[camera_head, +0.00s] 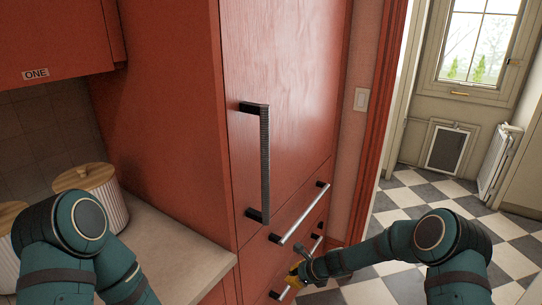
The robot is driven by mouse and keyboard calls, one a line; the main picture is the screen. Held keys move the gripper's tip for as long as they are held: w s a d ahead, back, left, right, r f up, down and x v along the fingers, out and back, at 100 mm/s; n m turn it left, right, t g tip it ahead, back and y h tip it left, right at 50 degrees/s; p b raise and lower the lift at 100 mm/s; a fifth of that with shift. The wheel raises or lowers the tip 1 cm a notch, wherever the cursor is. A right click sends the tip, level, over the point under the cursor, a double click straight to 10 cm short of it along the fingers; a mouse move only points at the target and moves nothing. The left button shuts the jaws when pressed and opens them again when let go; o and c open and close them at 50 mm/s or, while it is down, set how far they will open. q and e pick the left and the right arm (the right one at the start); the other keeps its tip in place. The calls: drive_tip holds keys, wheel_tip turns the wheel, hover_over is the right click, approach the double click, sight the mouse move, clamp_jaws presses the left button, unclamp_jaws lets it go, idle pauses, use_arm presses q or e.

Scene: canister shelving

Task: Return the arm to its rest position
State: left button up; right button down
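My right arm comes in from the lower right, and its gripper (301,272) is low in front of the red cabinet's drawers. The gripper is small in the view, with a yellowish part at its end. I cannot tell whether its fingers are open or shut, or whether they touch a drawer handle. My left arm is bent at the lower left, in front of the counter. Its gripper is out of view. A white ribbed canister (107,205) with a wooden lid stands on the counter, and a second canister (7,262) is partly hidden behind my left arm.
A tall red cabinet (285,60) has a dark vertical handle (265,165) and drawers with metal bar handles (300,213) below. The counter (180,255) is clear right of the canisters. An upper cabinet is labelled ONE (36,74). A doorway at right shows open checkered floor (420,190).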

drive_tip(key=s+d+f+n+g+h, duration=0.1)
drive_tip(key=s+n, duration=0.9)
drive_tip(key=s, duration=0.5)
drive_tip(key=s+d+f+n+g+h, duration=0.1)
drive_tip(key=s+n+g+h, duration=0.1)
drive_tip(key=s+n, duration=0.9)
drive_tip(key=s, duration=0.3)
drive_tip(key=shift+s+f+n, duration=0.3)
drive_tip(key=shift+s+f, duration=0.05)
drive_tip(key=shift+s, duration=0.05)
